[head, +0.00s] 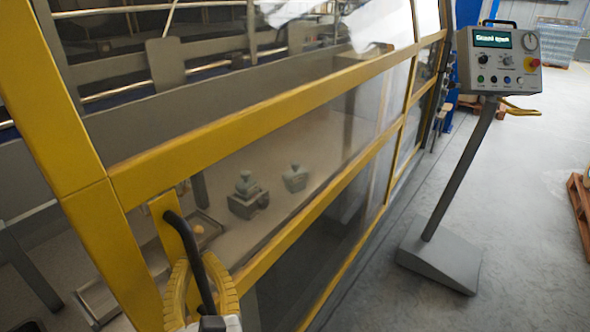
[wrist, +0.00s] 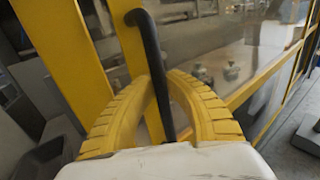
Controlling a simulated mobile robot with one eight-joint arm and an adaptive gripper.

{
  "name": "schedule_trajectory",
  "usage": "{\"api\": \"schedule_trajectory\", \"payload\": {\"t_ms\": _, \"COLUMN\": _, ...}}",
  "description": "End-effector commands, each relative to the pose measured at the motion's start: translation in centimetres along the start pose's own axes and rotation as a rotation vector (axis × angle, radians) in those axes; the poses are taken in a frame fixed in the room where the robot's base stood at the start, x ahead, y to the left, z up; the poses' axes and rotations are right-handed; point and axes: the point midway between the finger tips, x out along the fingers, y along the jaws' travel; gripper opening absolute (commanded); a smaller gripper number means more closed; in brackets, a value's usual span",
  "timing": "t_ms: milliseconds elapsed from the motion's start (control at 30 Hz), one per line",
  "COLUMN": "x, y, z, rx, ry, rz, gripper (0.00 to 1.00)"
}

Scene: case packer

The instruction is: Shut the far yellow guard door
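The yellow guard door (head: 262,112) has a yellow frame with clear panels and runs away from me along the machine. Its black bar handle (head: 184,234) is on a yellow plate near the closest lower corner. My gripper (head: 198,260) has its ribbed yellow fingers on either side of the handle. In the wrist view, the fingertips (wrist: 161,77) close in on the handle (wrist: 149,42) from both sides and appear to touch it. A gap shows between two yellow uprights there. The door's far end is small and hard to make out.
A control stand (head: 462,180) with a wide grey foot is on the floor at right; its display appears to read "Guard open". Grey machine parts (head: 247,195) sit behind the clear panel. A wooden pallet (head: 580,205) is at the right edge. Floor between is clear.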

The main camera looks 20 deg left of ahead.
Motion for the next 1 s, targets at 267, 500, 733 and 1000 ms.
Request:
{"api": "schedule_trajectory", "payload": {"t_ms": 267, "x": 0.0, "y": 0.0, "z": 0.0, "rx": 0.0, "ry": 0.0, "rz": 0.001, "gripper": 0.38}}
{"api": "schedule_trajectory", "payload": {"t_ms": 500, "x": 0.0, "y": 0.0, "z": 0.7, "rx": 0.0, "ry": 0.0, "rz": 0.001, "gripper": 0.38}}
{"api": "schedule_trajectory", "payload": {"t_ms": 733, "x": 0.0, "y": 0.0, "z": 4.0, "rx": 0.0, "ry": 0.0, "rz": 0.001, "gripper": 0.38}}
{"api": "schedule_trajectory", "payload": {"t_ms": 1000, "x": 0.0, "y": 0.0, "z": 8.2, "rx": 0.0, "ry": 0.0, "rz": 0.001, "gripper": 0.38}}
